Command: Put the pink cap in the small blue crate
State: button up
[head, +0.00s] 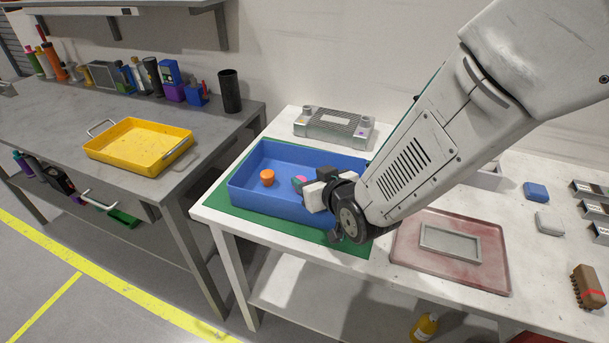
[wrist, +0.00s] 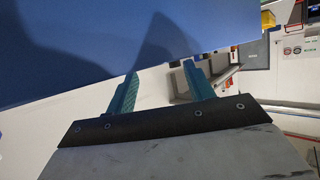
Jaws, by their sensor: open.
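The blue crate (head: 256,205) stands on a green mat on the white table, and its blue surface (wrist: 70,40) fills the upper left of the wrist view. A small pink patch, likely the pink cap (head: 301,178), shows inside the crate beside my gripper, partly hidden by it. I cannot tell its height. My gripper (head: 300,185) is over the crate, tilted. In the wrist view its teal fingers (wrist: 162,80) are spread apart with nothing visible between them; the pink cap does not show there.
An orange cap (head: 267,177) stands in the crate, left of my gripper. A grey ribbed fixture (head: 335,126) is behind the crate. A red tray (head: 412,264) with a grey frame lies at the right. A yellow tray (head: 125,158) is on the grey bench.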

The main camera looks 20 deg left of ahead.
jog(key=s+d+r+m+g+h, duration=0.1)
jog(key=s+d+r+m+h, duration=0.15)
jog(key=d, duration=0.65)
jog(key=s+d+r+m+g+h, duration=0.15)
jog(key=d+r, duration=0.25)
jog(key=d, duration=0.6)
jog(key=s+d+r+m+g+h, duration=0.1)
jog(key=s+d+r+h, duration=0.2)
jog(key=d, duration=0.6)
jog(key=s+d+r+m+g+h, duration=0.1)
jog(key=s+d+r+m+g, duration=0.1)
jog(key=s+d, duration=0.4)
jog(key=s+d+r+m+g+h, duration=0.1)
jog(key=s+d+r+g, duration=0.2)
jog(key=s+d, duration=0.4)
jog(key=s, duration=0.3)
jog(key=shift+s+r+m, duration=0.25)
jog(key=shift+r+m, duration=0.15)
